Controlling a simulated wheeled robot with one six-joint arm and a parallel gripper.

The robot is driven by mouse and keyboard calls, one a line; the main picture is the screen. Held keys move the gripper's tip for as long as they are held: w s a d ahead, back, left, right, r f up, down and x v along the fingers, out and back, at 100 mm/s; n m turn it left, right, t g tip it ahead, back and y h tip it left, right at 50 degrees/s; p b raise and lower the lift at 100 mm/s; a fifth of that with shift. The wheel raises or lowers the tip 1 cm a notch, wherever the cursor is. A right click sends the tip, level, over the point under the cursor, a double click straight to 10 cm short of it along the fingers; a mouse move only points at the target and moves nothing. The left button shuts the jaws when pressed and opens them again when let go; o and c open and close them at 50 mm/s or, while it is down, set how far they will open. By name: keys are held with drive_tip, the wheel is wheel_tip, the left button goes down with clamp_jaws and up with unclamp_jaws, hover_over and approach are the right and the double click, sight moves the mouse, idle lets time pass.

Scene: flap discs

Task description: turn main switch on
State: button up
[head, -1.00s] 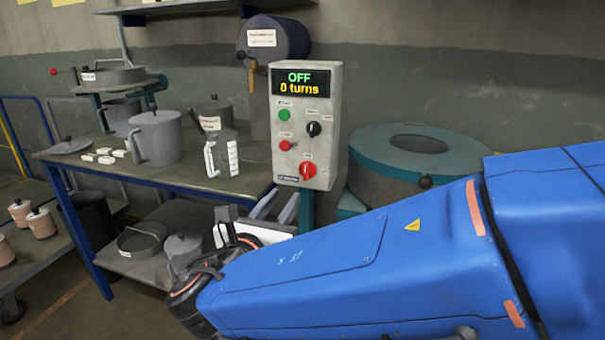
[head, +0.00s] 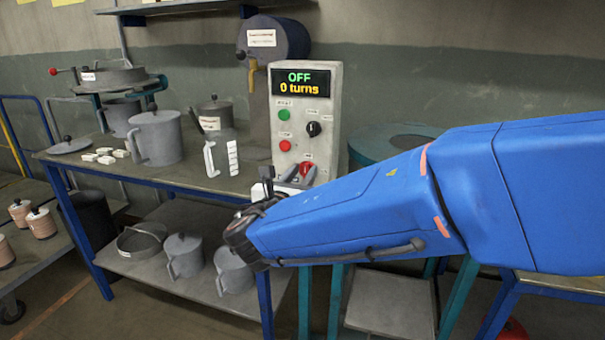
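The control box (head: 324,130) is a pale upright panel whose display (head: 301,82) reads "OFF" and "0 turns". The red rotary main switch (head: 305,168) is low on its face and is partly hidden by my gripper. Above it are a green button (head: 284,115), a red button (head: 285,146) and a black knob (head: 313,129). My gripper (head: 301,177) is in front of the lower panel, with its two grey fingers apart on either side of the red switch as seen from here. I cannot tell whether they touch it.
A steel bench (head: 200,177) at left carries a grey jug (head: 157,138), a clear measuring jug (head: 222,155) and white blocks (head: 104,155). More jugs stand on its lower shelf. A round teal-rimmed machine (head: 375,140) stands right of the box, partly behind my arm.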

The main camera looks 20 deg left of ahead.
drive_tip(key=shift+w, duration=0.1)
clamp_jaws()
idle(0.3)
drive_tip(key=m, duration=0.4)
drive_tip(key=shift+d, duration=0.2)
drive_tip(key=m, duration=0.3)
drive_tip(key=shift+d+f+m, duration=0.15)
drive_tip(key=shift+m, duration=0.15)
drive_tip(key=m, duration=0.6)
drive_tip(key=f+m, duration=0.1)
drive_tip(key=m, duration=0.3)
drive_tip(key=shift+d, duration=0.2)
drive_tip(key=shift+m, duration=0.3)
